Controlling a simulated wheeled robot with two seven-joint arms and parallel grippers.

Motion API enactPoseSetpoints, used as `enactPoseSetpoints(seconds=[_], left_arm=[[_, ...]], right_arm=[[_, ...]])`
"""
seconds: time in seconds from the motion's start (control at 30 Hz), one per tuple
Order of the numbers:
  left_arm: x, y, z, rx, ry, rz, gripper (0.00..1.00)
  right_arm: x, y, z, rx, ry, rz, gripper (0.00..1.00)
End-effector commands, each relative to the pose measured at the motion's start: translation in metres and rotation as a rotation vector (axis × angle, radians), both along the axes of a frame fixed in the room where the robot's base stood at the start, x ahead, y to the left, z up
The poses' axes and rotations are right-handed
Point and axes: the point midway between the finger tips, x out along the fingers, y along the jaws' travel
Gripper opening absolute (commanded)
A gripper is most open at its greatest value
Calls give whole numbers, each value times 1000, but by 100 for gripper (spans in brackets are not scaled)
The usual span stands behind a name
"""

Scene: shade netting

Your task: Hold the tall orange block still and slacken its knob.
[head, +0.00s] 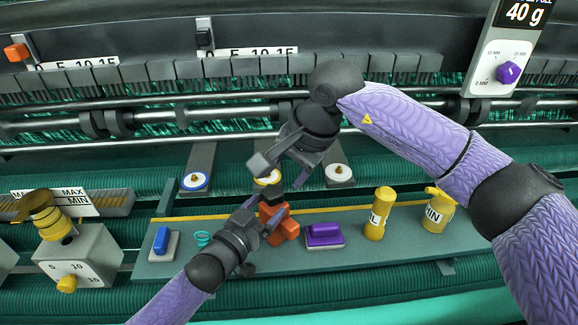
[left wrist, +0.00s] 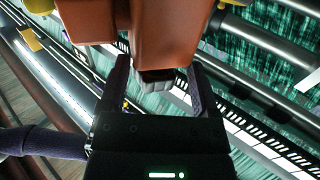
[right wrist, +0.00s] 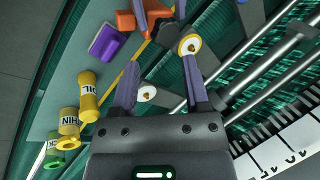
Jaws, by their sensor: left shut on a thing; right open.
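The orange block (head: 283,226) stands on the green tray (head: 360,249). It fills the top of the left wrist view (left wrist: 170,32). My left gripper (head: 262,222) is shut on it from the front left and hides part of it. A small grey part (left wrist: 157,79), perhaps the knob, juts from the block between the left fingers. A dark part also shows above the block in the head view. My right gripper (head: 282,176) is open and empty above and behind the block. In the right wrist view the block (right wrist: 127,20) lies beyond the left fingertip, apart from it.
A yellow-rimmed disc (right wrist: 189,45) lies just past my right fingers. On the tray are a blue block (head: 161,240), a teal coil (head: 203,239), a purple block (head: 324,235), a yellow oil bottle (head: 378,213) and a yellow can (head: 437,212). Metal rails (head: 180,114) run behind.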

Motion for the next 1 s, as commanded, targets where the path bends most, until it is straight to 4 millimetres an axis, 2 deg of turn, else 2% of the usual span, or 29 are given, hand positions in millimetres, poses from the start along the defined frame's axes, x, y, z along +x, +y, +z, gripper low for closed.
enactPoseSetpoints(seconds=[0.27, 0.37, 0.47, 0.6, 0.77, 0.87, 1.0], left_arm=[[0, 0, -1, 1, 2, 1, 0], [0, 0, -1, 1, 2, 1, 0], [0, 0, -1, 1, 2, 1, 0], [0, 0, -1, 1, 2, 1, 0], [0, 0, -1, 2, 2, 1, 0], [0, 0, -1, 2, 2, 1, 0], [0, 0, -1, 1, 3, 1, 0]], right_arm=[[0, 0, 0, 0, 0, 0, 59], [2, 2, -1, -10, -1, 8, 76], [13, 12, -4, -89, -1, 59, 97], [27, 24, -7, -257, 1, 164, 97], [33, 28, -8, -371, 6, 228, 97], [35, 28, -17, -383, 9, 235, 97], [39, 28, -43, -381, 10, 234, 97]])
